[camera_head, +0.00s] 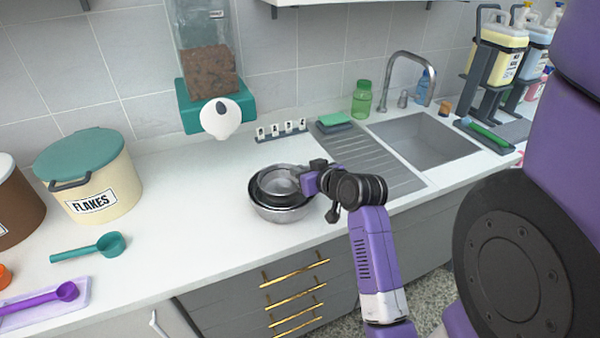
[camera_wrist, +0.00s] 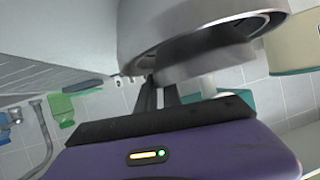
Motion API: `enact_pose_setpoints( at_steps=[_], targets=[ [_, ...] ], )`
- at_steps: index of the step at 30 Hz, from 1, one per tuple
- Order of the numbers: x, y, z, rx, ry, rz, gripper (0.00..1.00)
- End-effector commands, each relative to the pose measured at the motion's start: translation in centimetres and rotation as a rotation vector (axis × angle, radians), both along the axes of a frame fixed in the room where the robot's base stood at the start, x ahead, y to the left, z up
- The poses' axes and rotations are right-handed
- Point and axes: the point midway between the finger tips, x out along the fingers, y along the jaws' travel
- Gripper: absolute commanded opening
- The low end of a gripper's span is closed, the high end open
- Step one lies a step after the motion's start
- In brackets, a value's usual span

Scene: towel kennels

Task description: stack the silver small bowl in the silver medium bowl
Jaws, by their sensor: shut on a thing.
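The silver medium bowl (camera_head: 281,215) stands on the white counter, left of the sink drainer. The silver small bowl (camera_head: 277,183) is inside its opening, with its dark rim showing above the medium bowl's rim. I cannot tell if it rests on the medium bowl's bottom. My gripper (camera_head: 312,180) is at the right side of the small bowl, shut on its rim. In the wrist view my fingers (camera_wrist: 158,93) meet the small bowl (camera_wrist: 205,62), and the medium bowl (camera_wrist: 150,25) fills the top.
A teal-lidded flakes tin (camera_head: 105,185) and a teal scoop (camera_head: 95,247) are to the left. A wall dispenser (camera_head: 207,85) hangs behind the bowls. The drainer (camera_head: 370,160) and sink (camera_head: 425,140) are to the right.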

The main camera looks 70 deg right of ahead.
Motion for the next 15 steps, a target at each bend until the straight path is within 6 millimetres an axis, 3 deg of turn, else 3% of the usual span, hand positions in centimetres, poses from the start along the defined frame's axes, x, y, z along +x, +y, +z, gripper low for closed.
enact_pose_setpoints(
  at_steps=[15],
  targets=[
    [0.04,0.01,-0.84,-0.001,-0.001,0.0,0.0]
  ],
)
